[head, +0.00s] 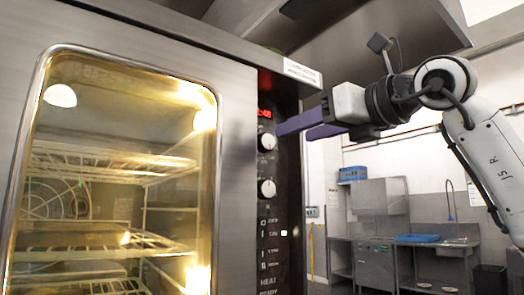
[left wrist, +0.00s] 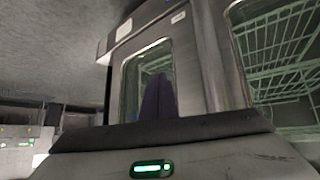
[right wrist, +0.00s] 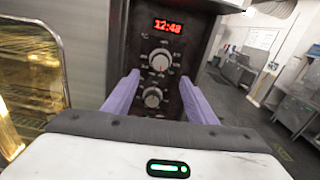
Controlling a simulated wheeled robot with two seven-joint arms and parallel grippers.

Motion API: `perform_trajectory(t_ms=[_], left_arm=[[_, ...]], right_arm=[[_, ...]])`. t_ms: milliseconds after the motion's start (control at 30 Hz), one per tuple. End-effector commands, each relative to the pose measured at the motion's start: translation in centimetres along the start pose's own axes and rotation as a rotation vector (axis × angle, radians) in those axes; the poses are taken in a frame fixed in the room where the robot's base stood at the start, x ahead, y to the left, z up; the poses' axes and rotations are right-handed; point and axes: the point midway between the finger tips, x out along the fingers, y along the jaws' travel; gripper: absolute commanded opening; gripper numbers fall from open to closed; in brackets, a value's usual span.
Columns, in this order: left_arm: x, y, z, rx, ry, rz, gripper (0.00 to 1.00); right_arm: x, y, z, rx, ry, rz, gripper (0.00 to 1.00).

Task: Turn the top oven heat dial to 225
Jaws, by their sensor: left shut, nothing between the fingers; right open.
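The top dial (head: 267,142) is a round silver knob on the oven's dark control panel, below a red display. It also shows in the right wrist view (right wrist: 160,60); I cannot read its setting. My right gripper (head: 294,131) is open, its purple fingers pointing at the panel beside the top dial. In the right wrist view its fingertips (right wrist: 160,78) lie left and right of the dial column, just below the top dial; contact is not clear. My left gripper (left wrist: 160,77) is shut and empty, in front of an oven window in the left wrist view.
A second dial (head: 267,188) sits below the top one. The red display (right wrist: 167,26) reads about 12:40. The lit oven door (head: 230,200) is closed, left of the panel. Open floor and a steel sink counter (head: 440,245) lie to the right.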

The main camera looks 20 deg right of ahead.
Motion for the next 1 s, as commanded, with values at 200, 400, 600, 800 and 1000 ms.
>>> perform_trajectory(t_ms=[200,400,600,800,1000], left_arm=[[-0.8,0.2,0.2,-0.004,-0.012,0.001,0.0],[-1.6,0.2,1.4,-0.012,-0.046,0.0,0.0],[-2.4,0.0,0.8,-0.015,-0.045,-0.005,0.0],[-2.5,-0.1,0.3,-0.014,-0.039,-0.007,0.0],[-2.2,-0.2,-0.3,-0.011,-0.027,-0.008,0.0]], right_arm=[[1.8,-0.1,0.2,-0.001,0.002,-0.003,0.52],[5.6,0.0,0.3,0.001,0.004,-0.001,0.52],[8.7,0.0,0.3,0.0,0.002,-0.001,0.52],[10.1,0.0,0.1,-0.002,0.0,-0.001,0.52],[10.2,0.0,0.1,-0.002,-0.001,-0.001,0.52]])
